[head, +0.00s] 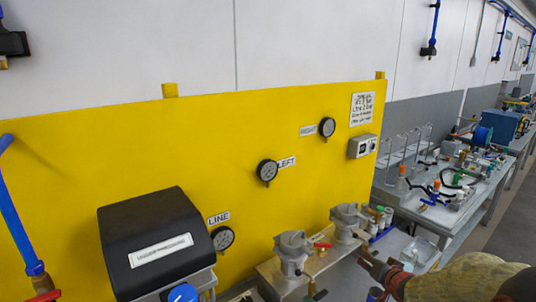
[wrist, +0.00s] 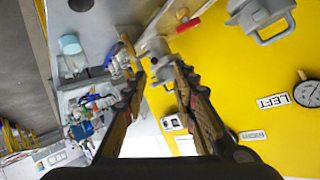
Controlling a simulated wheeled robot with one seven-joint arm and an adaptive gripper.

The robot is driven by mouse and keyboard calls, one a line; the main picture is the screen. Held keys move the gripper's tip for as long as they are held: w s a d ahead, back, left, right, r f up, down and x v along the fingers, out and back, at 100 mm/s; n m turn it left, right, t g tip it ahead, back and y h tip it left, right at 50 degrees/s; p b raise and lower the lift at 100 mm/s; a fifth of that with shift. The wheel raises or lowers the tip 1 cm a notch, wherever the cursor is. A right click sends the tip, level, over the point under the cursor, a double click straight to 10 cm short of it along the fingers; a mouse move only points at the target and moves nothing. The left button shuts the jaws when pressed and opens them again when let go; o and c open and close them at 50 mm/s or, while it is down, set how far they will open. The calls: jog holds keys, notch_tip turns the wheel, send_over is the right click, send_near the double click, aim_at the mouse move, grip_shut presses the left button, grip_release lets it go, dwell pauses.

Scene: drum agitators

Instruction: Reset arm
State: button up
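My gripper (head: 371,262) is at the lower right in the head view, just right of the grey metal drum agitators. In the wrist view my gripper (wrist: 158,72) has its two fingers apart, and nothing is clearly held between them. One grey agitator (head: 347,221) stands nearest my gripper on the metal shelf; the other agitator (head: 292,252) stands to its left. In the wrist view one agitator (wrist: 160,62) shows beyond the fingertips and the other (wrist: 262,14) at the top right. I cannot tell whether the gripper touches anything.
A yellow panel (head: 120,130) carries gauges marked LINE (head: 222,238), LEFT (head: 267,171) and RIGHT (head: 327,127). A black-covered box (head: 155,238) juts out at the lower left. A red-handled valve (head: 322,246) sits between the agitators. A cluttered workbench (head: 450,217) stands at the right.

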jog(key=s+a+r+n+g+h+b, duration=0.15)
jog(key=s+r, duration=0.25)
jog(key=s, duration=0.4)
jog(key=s+a+r+g+h, duration=0.1)
jog(key=s+a+r+g, duration=0.2)
jog(key=s, duration=0.6)
jog(key=s+a+n+y, duration=0.1)
jog(key=s+a, duration=0.2)
jog(key=s, duration=0.3)
jog(key=s+a+n+g, duration=0.1)
jog(key=s+a, duration=0.2)
jog(key=s, duration=0.4)
jog(key=s+a+n+g+y+b, duration=0.1)
jog(key=s+a+n, duration=0.1)
jog(key=s, duration=0.5)
jog(key=shift+s+a+y, duration=0.25)
jog(key=shift+a+y, duration=0.1)
jog(key=shift+a, duration=0.5)
